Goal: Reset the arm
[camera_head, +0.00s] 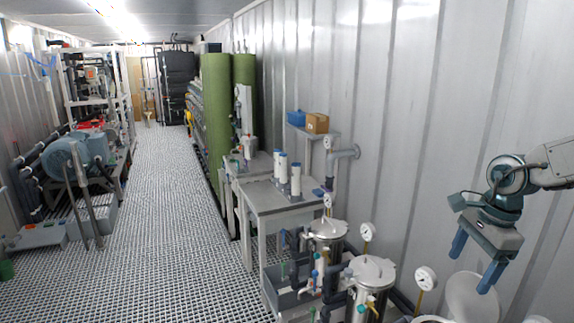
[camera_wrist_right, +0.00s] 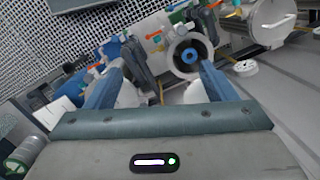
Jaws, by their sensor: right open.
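My right arm comes in from the right edge of the head view. My right gripper (camera_head: 472,268) hangs at the right with its blue fingers apart and pointing down. It is open and empty, in front of the metal wall and near the steel vessels. In the right wrist view the two blue fingers (camera_wrist_right: 158,85) are spread, with vessel parts and pipes beyond them. Nothing is between the fingertips that I can tell is held. My left gripper is not in view.
Steel membrane vessels (camera_head: 372,274) with gauges stand at the lower right, near my right gripper. A grey table (camera_head: 270,199) carries white cylinders. Tall green tanks (camera_head: 215,110) stand behind. Blue motors (camera_head: 68,158) stand at left. The grated floor (camera_head: 165,190) is clear along the middle.

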